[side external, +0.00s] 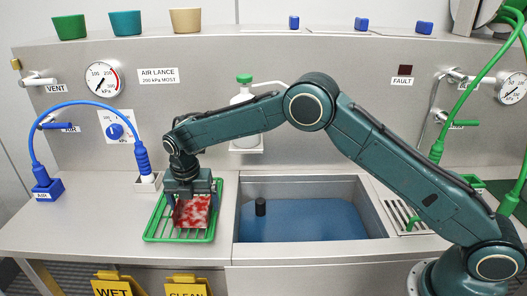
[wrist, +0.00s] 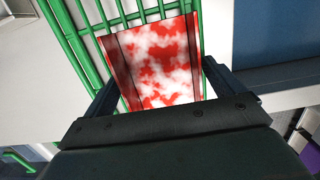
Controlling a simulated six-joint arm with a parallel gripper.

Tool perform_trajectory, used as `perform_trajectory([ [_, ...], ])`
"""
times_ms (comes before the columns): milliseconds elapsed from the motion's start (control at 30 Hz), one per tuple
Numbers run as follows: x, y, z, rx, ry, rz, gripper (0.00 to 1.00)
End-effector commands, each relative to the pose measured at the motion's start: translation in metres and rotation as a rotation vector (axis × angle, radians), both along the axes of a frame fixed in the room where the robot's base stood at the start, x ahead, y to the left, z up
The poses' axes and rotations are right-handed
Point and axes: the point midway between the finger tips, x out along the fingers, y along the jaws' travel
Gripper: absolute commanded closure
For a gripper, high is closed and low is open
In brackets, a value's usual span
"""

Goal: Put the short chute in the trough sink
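The short chute appears to be the red-and-white mottled piece (side external: 192,212) on the green wire rack (side external: 150,236) left of the sink; its mottled face also shows in the wrist view (wrist: 155,60). My gripper (side external: 192,203) is down over the rack with its fingers spread wide, one on each side of the chute. In the wrist view the fingertips (wrist: 160,68) lie very close to the chute's side edges; whether they press on it I cannot tell.
A green-capped bottle (side external: 243,95) stands on a wall shelf behind the sink. A slotted drain (side external: 400,212) is right of the sink.

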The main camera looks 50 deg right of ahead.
Motion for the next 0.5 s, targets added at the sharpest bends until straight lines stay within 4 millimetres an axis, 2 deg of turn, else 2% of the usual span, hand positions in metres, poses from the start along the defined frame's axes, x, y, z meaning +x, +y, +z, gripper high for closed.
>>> perform_trajectory([
  [333, 0.000, 0.000, 0.002, 0.001, -0.001, 0.000, 0.00],
  [500, 0.000, 0.001, 0.010, 0.001, -0.002, 0.000, 0.00],
])
